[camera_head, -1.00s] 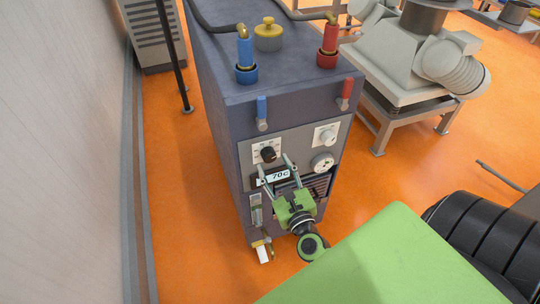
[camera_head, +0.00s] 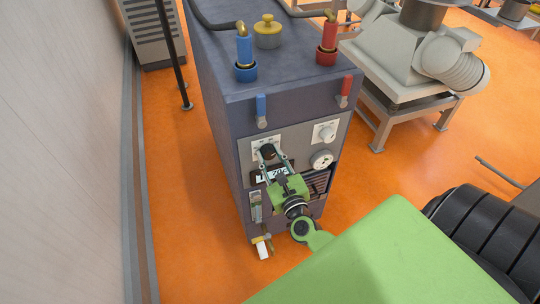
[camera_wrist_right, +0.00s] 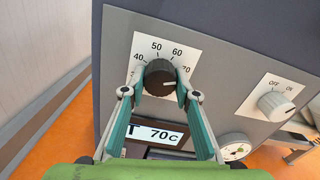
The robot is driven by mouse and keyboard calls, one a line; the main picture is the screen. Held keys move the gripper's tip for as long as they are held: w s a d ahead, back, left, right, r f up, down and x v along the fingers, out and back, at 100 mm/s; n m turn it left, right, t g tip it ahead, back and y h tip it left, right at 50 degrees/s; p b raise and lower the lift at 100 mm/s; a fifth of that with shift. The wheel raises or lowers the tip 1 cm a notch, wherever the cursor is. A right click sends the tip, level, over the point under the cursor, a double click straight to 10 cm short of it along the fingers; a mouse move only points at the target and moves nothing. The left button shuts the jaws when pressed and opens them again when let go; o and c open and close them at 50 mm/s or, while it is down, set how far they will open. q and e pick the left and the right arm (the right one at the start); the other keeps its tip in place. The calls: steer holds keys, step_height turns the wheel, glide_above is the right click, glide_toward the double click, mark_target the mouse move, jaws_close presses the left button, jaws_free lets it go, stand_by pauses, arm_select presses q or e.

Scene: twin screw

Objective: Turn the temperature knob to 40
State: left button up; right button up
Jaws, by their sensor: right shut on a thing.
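The temperature knob (camera_head: 267,151) is a black round knob on a white dial plate at the upper left of the machine's front panel. In the right wrist view the knob (camera_wrist_right: 160,78) has numbers 40, 50, 60 and 70 around it, and its white mark points right, towards the 70 side. The display (camera_wrist_right: 157,135) below reads 70c. My right gripper (camera_head: 271,161) is shut on the knob, with one finger on each side of it; its fingertips show in the wrist view (camera_wrist_right: 161,94). My left gripper is not in view.
An off/on switch (camera_wrist_right: 276,104) and a round gauge (camera_head: 321,160) sit right of the knob. Blue (camera_head: 262,110) and red (camera_head: 344,91) levers stick out above the panel. A wall (camera_head: 60,150) stands at the left, with orange floor between.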

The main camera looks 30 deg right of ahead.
steer(key=n+p, duration=0.1)
steer(key=n, duration=0.2)
steer(key=shift+r+n, duration=0.1)
steer(key=shift+n, duration=0.3)
steer(key=n+p, duration=0.1)
steer(key=n, duration=0.2)
steer(key=shift+n, duration=0.3)
steer(key=n+p, duration=0.1)
steer(key=n, duration=0.2)
steer(key=shift+d+r+n+p, duration=0.1)
steer(key=shift+n+p, duration=0.3)
steer(key=n+p, duration=0.1)
steer(key=n, duration=0.2)
steer(key=shift+n, duration=0.3)
steer(key=n+p, duration=0.2)
steer(key=n, duration=0.4)
steer(key=n+p, duration=0.2)
steer(key=n, duration=0.3)
steer(key=shift+n, duration=0.4)
